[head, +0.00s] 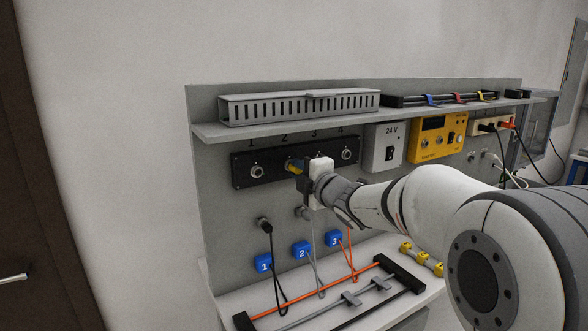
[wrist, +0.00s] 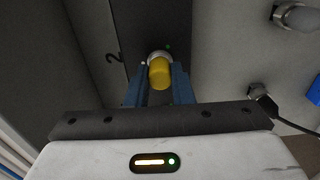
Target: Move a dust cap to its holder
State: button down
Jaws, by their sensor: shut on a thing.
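A yellow dust cap (wrist: 160,74) sits between the blue fingers of my gripper (wrist: 159,92) in the wrist view. My gripper (head: 294,166) is shut on it at socket 2 of the black panel (head: 240,180) in the head view. A silver socket ring shows right behind the cap in the wrist view; I cannot tell whether the cap is still seated on it. Yellow pieces (head: 421,257) stand in a row on the bench at the right, possibly the cap holder; their details are too small to tell.
Sockets 1 (head: 257,172) and 4 (head: 346,154) show no cap. Cables hang below the panel by blue numbered blocks (head: 302,250). A shelf (head: 290,125) juts out above the panel. A rack with orange and grey bars (head: 320,295) lies on the bench (head: 235,300).

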aim_at(299, 171)
jog(key=shift+b+v, duration=0.5)
jog(key=shift+v, duration=1.9)
